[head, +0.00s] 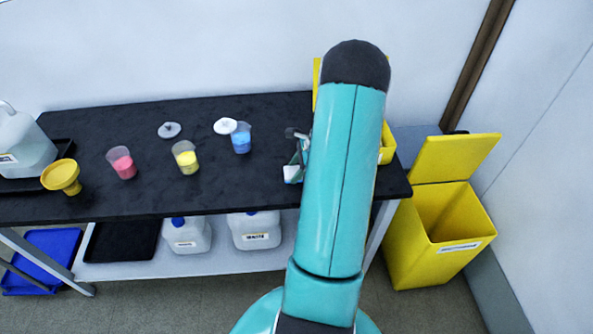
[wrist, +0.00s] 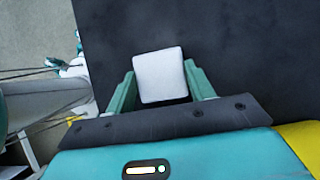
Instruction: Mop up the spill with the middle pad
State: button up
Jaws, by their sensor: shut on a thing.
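My gripper (wrist: 160,78) is shut on a white, roughly square pad (wrist: 160,86), with one green finger on each side of it in the wrist view. Behind the pad is the dark bench top (wrist: 245,70). In the head view the white pad (head: 291,174) shows just left of my teal arm, over the right part of the black bench (head: 235,185). My arm hides much of the gripper there. I cannot make out a spill in either view, nor tell whether the pad touches the bench.
Beakers with pink (head: 122,163), yellow (head: 186,158) and blue (head: 241,138) liquid stand left of my gripper. Round pieces, grey (head: 169,130) and white (head: 225,126), lie behind them. A yellow funnel (head: 62,176) is far left. An open yellow bin (head: 427,250) stands right.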

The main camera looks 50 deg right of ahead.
aim_at(295, 169)
jog(key=shift+w+d, duration=1.05)
jog(key=shift+d, duration=0.1)
jog(key=shift+s+a, duration=0.7)
jog(key=shift+a, duration=0.05)
dwell(0.5)
jog(key=shift+r, duration=3.55)
jog(key=shift+w, duration=0.1)
